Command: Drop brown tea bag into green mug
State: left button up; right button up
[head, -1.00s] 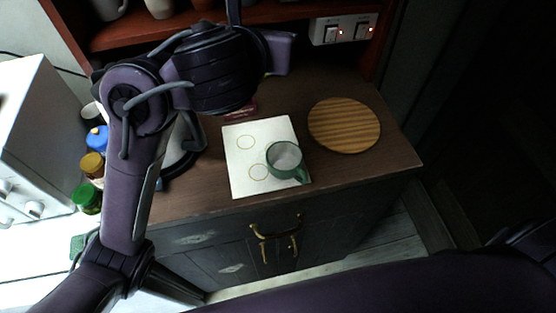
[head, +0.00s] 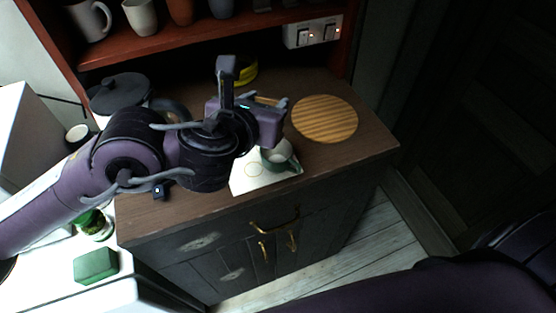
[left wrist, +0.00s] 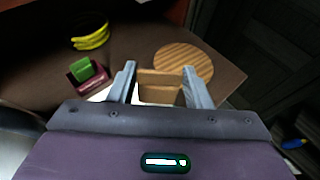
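The green mug (head: 278,160) stands upright on a pale sheet (head: 252,184) on the brown counter. My left gripper (head: 264,99) is over the counter just behind the mug in the head view, and its hand partly covers the mug. In the left wrist view, the left gripper's two fingers (left wrist: 160,70) stand either side of the brown tea bag (left wrist: 160,94) and appear closed on it. A tan edge of the tea bag (head: 266,100) shows in the head view. The left wrist view does not show the mug. My right gripper is out of view.
A round striped wooden board (head: 325,119) lies right of the mug. A dark red holder with a green block (left wrist: 83,71) and a yellow curved thing (left wrist: 92,38) are left of the gripper. A dark-lidded pot (head: 120,92) stands at left. A red shelf with cups (head: 140,16) is behind.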

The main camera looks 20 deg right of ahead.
pick_arm(q)
notch_tip(320, 180, down, 5)
jog(key=b, duration=0.3)
jog(key=shift+r, duration=0.1)
jog(key=o, duration=0.6)
jog(key=shift+o, duration=0.2)
jog(key=p+v, duration=0.2)
jog(key=v, duration=0.5)
jog(key=shift+s+a, duration=0.3)
